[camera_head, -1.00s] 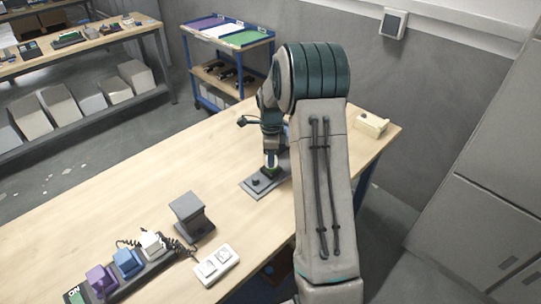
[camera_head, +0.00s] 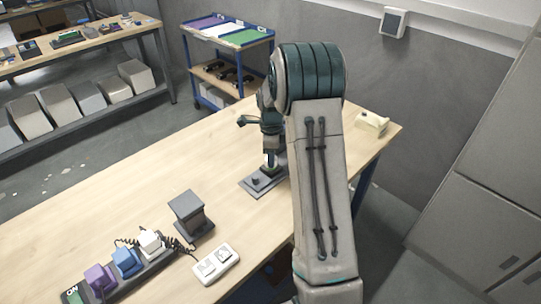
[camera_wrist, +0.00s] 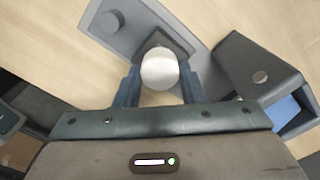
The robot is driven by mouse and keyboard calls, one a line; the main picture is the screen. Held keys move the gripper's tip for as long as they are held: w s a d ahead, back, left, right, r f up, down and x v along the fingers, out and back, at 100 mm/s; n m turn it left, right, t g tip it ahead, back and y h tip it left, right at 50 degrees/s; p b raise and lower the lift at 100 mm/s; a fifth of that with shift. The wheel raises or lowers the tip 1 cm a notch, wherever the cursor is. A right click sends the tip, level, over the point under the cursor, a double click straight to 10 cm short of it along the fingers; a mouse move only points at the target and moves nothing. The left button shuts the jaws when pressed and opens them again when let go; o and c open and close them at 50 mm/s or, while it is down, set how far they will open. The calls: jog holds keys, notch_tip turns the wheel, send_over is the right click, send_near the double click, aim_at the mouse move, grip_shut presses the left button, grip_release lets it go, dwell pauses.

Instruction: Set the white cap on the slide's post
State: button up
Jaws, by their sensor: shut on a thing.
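The white cap (camera_wrist: 160,68) shows as a round, pale top between the two blue fingers of my gripper (camera_wrist: 159,86) in the wrist view. My gripper is shut on it. Below it lies the slide, a grey plate (camera_wrist: 128,38) with a round knob near one end. A darker block on the plate shows just past the cap. In the head view my gripper (camera_head: 270,165) is over the plate (camera_head: 250,190), beside the dark knob. The post is hidden, and I cannot tell whether the cap touches it.
A dark grey stand (camera_head: 188,212) is on the table nearer the front; a dark bracket-like body (camera_wrist: 255,68) is close to my gripper's right in the wrist view. A white two-button switch (camera_head: 216,265) and a strip with coloured blocks (camera_head: 128,262) lie front left.

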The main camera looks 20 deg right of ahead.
jog(key=o, duration=1.5)
jog(key=shift+c, duration=0.2)
jog(key=shift+r+p, duration=2.1)
jog(key=shift+r, duration=1.4)
